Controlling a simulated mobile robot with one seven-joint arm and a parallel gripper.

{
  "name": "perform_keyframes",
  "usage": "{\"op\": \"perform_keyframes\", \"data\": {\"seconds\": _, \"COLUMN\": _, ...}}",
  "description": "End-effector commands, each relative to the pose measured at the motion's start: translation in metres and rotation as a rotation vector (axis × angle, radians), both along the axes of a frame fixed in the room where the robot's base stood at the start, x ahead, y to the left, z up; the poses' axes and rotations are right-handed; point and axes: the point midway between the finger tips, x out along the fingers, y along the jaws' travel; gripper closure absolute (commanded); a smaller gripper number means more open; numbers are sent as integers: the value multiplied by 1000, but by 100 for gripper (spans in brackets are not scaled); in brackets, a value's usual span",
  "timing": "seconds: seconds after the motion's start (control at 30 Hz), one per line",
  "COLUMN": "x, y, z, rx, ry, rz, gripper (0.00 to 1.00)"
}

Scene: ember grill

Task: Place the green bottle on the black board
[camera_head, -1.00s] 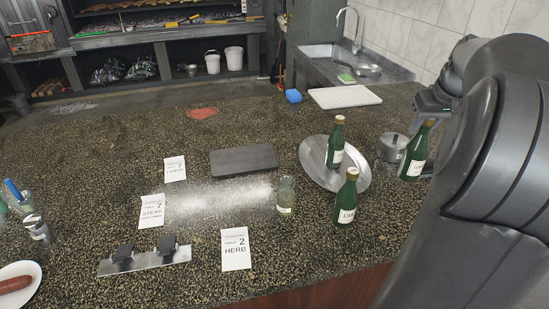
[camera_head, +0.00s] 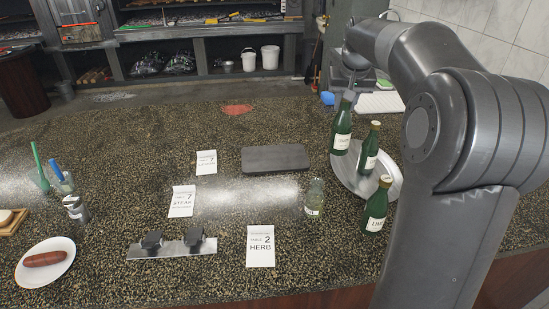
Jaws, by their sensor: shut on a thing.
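My gripper (camera_head: 348,95) is shut on the neck of a green bottle (camera_head: 342,128) with a white label. It holds the bottle slightly tilted, in front of the metal plate's left part in the picture. The black board (camera_head: 275,158) lies flat and bare on the counter, to the left of the held bottle. A second green bottle (camera_head: 370,148) stands at the plate and a third (camera_head: 376,206) stands on the counter in front. The fingertips are small and partly hidden.
The round metal plate (camera_head: 390,188) and a small clear jar (camera_head: 314,198) are right of the board. Cards (camera_head: 261,246), a metal strip with black knobs (camera_head: 172,248) and a plate with a sausage (camera_head: 44,262) lie nearer. The counter around the board is mostly clear.

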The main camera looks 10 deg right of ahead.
Motion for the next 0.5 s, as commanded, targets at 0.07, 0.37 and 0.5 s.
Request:
{"op": "perform_keyframes", "data": {"seconds": 0.07, "x": 10, "y": 23, "z": 1, "rx": -1, "ry": -1, "rz": 8, "gripper": 100}}
{"op": "perform_keyframes", "data": {"seconds": 0.37, "x": 26, "y": 68, "z": 3, "rx": -1, "ry": -1, "rz": 8, "gripper": 100}}
{"op": "perform_keyframes", "data": {"seconds": 0.5, "x": 30, "y": 77, "z": -2, "rx": -1, "ry": 1, "rz": 7, "gripper": 100}}
